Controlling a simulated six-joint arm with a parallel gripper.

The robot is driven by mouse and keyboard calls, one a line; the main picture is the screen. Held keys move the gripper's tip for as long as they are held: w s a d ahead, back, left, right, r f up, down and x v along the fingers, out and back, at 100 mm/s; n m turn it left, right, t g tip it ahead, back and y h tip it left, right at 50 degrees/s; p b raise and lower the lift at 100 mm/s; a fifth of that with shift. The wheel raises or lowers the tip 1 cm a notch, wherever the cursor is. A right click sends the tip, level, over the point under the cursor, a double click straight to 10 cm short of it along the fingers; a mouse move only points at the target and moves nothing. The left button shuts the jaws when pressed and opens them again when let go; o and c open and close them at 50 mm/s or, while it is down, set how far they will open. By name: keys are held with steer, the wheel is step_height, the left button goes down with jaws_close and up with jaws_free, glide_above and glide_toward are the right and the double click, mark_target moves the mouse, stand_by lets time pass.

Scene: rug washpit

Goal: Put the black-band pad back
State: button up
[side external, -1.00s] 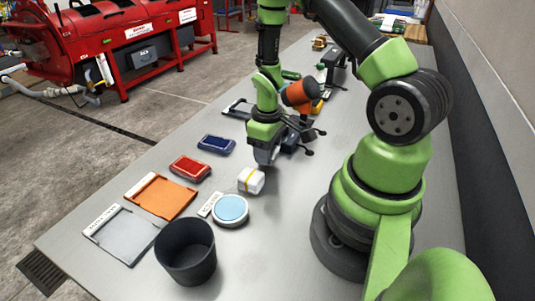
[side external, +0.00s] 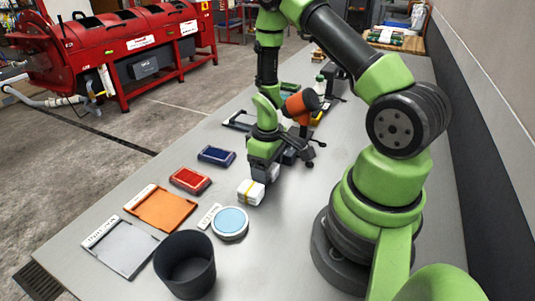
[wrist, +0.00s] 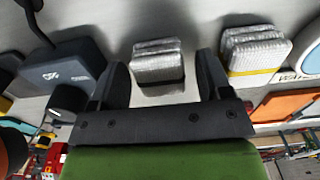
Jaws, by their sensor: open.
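The black-band pad (wrist: 158,62), a grey-white wrapped stack with a dark band, shows in the wrist view between my gripper's two fingers (wrist: 160,75). Bare gaps show on both sides of it, and the fingers are open. In the side view my gripper (side external: 264,172) is low over the table and mostly hides this pad; a pale bit of it (side external: 275,172) shows at the right. A similar pad with a yellow band (side external: 251,192) sits just nearer the camera. It also shows to the right in the wrist view (wrist: 252,50).
A dark box (wrist: 65,70) stands left of the pad in the wrist view. A round blue-topped dish (side external: 230,222), a black bin (side external: 185,264), orange (side external: 160,208) and grey (side external: 121,248) trays, and red (side external: 190,180) and blue (side external: 216,155) cases stand nearby.

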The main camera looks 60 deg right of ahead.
steer(key=s+a+r+m+t, duration=0.15)
steer(key=a+r, duration=0.25)
steer(key=r, duration=0.8)
steer(key=s+a+r+m+t, duration=0.1)
steer(key=a+r+t, duration=0.25)
steer(key=r, duration=0.95)
steer(key=s+a+r+m+t+y, duration=0.1)
steer(key=s+a+r+t+y, duration=0.1)
steer(key=s+a+r, duration=0.3)
steer(key=shift+s+a+r, duration=0.25)
steer(key=shift+s+a, duration=0.4)
steer(key=shift+s, duration=0.4)
